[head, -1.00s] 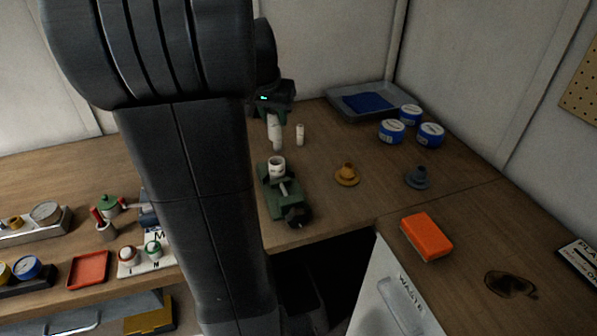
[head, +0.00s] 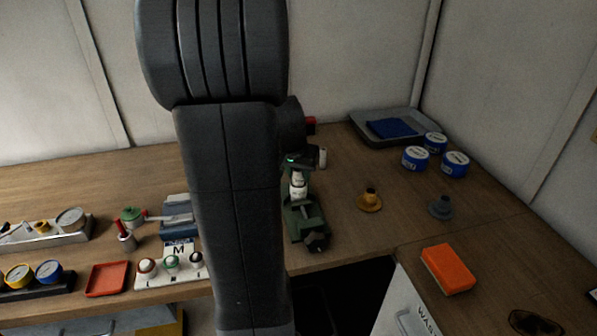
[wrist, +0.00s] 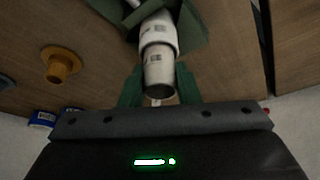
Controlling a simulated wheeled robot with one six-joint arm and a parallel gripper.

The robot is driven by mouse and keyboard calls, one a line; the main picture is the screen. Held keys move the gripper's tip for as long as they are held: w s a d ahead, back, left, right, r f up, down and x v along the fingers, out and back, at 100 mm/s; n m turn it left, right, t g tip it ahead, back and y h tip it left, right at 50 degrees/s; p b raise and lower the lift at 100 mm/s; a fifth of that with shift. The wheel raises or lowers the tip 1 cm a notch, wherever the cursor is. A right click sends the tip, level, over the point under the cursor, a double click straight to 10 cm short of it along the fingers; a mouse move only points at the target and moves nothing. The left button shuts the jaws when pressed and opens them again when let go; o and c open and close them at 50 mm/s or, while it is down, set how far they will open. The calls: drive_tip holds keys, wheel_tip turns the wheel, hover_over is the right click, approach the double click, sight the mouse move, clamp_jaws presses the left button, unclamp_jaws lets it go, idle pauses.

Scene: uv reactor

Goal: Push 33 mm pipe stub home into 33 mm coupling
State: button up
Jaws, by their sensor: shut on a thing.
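My gripper (head: 298,163) is above the green vise (head: 305,222). In the wrist view my gripper (wrist: 158,88) has its green fingers shut on the white pipe stub (wrist: 158,70). The stub is in line with the wider white coupling (wrist: 158,32), which sits between the green jaws of the vise (wrist: 192,35). The stub's far end meets the coupling's mouth; I cannot tell how deep it is in. In the head view the stub and the coupling (head: 298,190) show as one white upright column, partly hidden by my gripper.
Another white pipe piece (head: 323,157) stands behind the vise. A yellow flanged fitting (head: 369,200) and a grey one (head: 440,207) stand to the right. Blue tins (head: 415,158) and a grey tray (head: 365,138) are at the back right. An orange block (head: 447,269) lies front right.

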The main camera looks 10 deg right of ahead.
drive_tip(key=shift+f, duration=0.2)
drive_tip(key=o, duration=0.9)
drive_tip(key=shift+o, duration=0.2)
drive_tip(key=shift+r, duration=0.15)
drive_tip(key=shift+r, duration=0.2)
drive_tip(key=v, duration=1.1)
drive_tip(key=shift+r, duration=0.35)
drive_tip(key=shift+s+f, duration=0.1)
